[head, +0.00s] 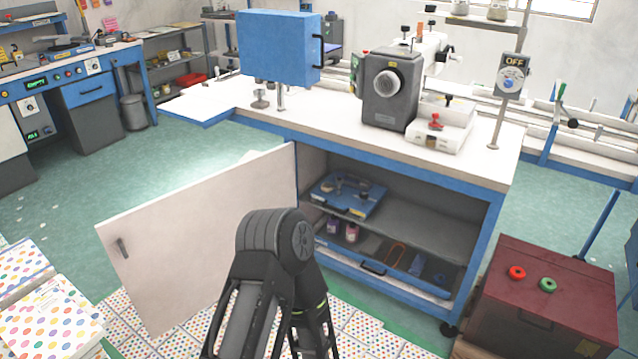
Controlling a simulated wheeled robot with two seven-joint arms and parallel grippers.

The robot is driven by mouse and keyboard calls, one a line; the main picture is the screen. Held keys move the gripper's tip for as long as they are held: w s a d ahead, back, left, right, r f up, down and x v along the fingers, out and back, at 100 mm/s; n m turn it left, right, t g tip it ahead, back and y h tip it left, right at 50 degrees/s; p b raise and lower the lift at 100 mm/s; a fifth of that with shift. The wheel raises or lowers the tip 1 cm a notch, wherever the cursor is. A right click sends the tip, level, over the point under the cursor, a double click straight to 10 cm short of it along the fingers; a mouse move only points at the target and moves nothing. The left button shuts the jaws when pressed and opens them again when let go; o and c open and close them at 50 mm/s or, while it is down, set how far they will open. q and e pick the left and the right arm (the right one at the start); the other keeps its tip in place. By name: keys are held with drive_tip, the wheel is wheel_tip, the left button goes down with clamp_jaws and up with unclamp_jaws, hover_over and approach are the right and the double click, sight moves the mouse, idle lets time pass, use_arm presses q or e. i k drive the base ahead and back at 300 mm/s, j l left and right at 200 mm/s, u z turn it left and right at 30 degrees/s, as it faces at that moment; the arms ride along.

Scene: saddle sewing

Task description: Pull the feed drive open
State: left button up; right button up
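No part is plainly labelled as the feed drive, and I cannot tell which one it is. A blue box (275,47) with a black handle (321,50) on its right side stands on posts at the workbench's left end. A grey machine head (388,88) with a round knob stands right of it. Below, the cabinet is open and its white door (200,235) is swung out left. A blue tray (345,195) with a handle lies on the upper shelf; a blue-fronted drawer (385,272) with a dark handle is lower. One arm of mine rises at bottom centre; neither gripper's fingertips show.
The white workbench top (330,115) carries a white tray (440,128) with a red knob, and an OFF sign (512,75) on a pole. A dark red chest (545,295) stands at right. Dotted boxes (45,310) are at lower left. Green floor (130,180) is clear at left.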

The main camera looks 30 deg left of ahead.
sight(349, 201)
drive_tip(key=i+j, duration=0.55)
drive_tip(key=j, duration=0.2)
drive_tip(key=i+j, duration=0.55)
drive_tip(key=j, duration=0.2)
drive_tip(key=i+j+u, duration=0.1)
drive_tip(key=i+j, duration=0.45)
drive_tip(key=j, duration=0.15)
